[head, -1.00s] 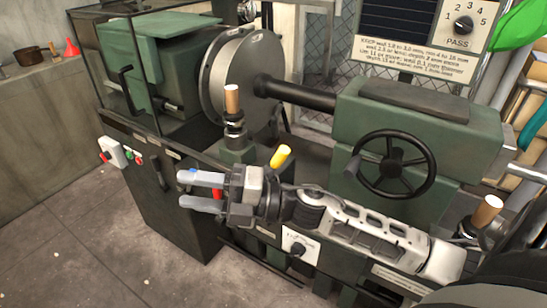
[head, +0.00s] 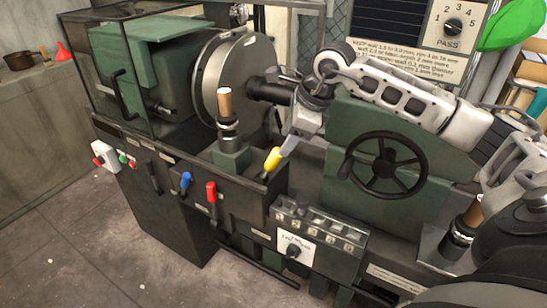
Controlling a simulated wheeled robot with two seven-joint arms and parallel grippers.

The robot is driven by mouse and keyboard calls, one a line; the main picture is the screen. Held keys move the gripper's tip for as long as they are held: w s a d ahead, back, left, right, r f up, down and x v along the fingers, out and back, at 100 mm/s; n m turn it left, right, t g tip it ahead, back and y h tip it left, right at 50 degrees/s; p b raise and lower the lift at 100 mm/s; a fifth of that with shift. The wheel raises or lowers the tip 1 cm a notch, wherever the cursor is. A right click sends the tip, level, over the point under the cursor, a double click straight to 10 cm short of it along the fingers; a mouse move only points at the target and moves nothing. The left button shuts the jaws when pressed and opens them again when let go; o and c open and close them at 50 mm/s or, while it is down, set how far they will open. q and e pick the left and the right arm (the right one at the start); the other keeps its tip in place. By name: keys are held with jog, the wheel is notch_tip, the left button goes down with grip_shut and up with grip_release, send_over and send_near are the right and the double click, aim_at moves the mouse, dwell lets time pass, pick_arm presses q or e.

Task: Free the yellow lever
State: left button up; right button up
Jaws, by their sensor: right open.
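The yellow lever (head: 272,159) stands tilted at the right end of the green machine's front ledge, its yellow grip leaning up and to the right. I cannot tell whether a finger touches the lever, as one finger largely hides the other. The left gripper is not in view.
A blue lever (head: 186,180), a red lever (head: 211,192) and a black lever (head: 153,176) line the machine's front. A wooden-handled post (head: 225,103) stands left of the yellow lever. A black handwheel (head: 386,163) is to the right. A pass dial panel (head: 455,28) hangs above.

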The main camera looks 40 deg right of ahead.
aim_at(273, 159)
jog(key=p+x, duration=0.1)
jog(key=x, duration=0.8)
jog(key=shift+r, duration=0.1)
grip_shut()
jog(key=shift+a, duration=0.1)
